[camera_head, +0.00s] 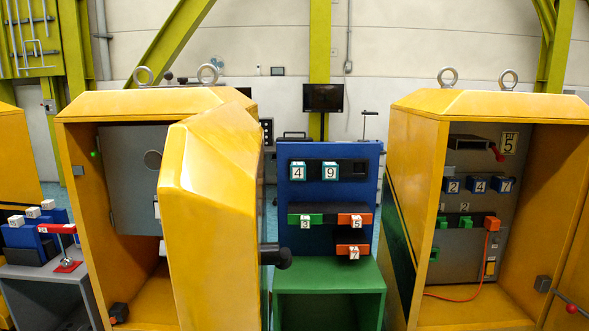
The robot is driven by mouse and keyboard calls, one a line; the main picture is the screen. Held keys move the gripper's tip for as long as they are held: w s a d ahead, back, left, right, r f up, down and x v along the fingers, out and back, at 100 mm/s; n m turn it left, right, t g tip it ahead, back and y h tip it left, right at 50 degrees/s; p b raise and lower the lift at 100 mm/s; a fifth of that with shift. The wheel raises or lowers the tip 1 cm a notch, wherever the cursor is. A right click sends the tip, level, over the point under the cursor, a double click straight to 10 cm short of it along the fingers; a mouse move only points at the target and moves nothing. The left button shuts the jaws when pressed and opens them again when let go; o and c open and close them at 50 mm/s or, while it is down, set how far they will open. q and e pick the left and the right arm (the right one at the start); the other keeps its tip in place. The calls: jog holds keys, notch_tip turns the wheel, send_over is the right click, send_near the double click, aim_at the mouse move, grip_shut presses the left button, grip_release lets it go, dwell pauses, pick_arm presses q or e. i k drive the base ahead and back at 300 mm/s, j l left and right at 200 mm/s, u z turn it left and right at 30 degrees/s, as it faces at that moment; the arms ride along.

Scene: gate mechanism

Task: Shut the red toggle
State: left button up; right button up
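Several red parts are in view, and I cannot tell for sure which one is the red toggle. A small red handle (497,153) juts from the upper panel inside the right yellow cabinet, just below a label reading 5. A red lever (56,229) with a white tag stands over a red base on the grey unit at far left. Orange-red blocks marked 5 (355,220) and 7 (353,251) sit on the blue panel. Whether any of these is open or shut is not clear. Neither of my grippers shows in this view.
The left yellow cabinet (90,200) has its door (210,200) swung outward, with a black knob (275,256) jutting right. The blue panel (322,178) stands on a green stand (330,275). The right cabinet (418,170) is open, with an orange cable (470,285) inside.

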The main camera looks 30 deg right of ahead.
aim_at(499, 157)
jog(key=z, duration=2.15)
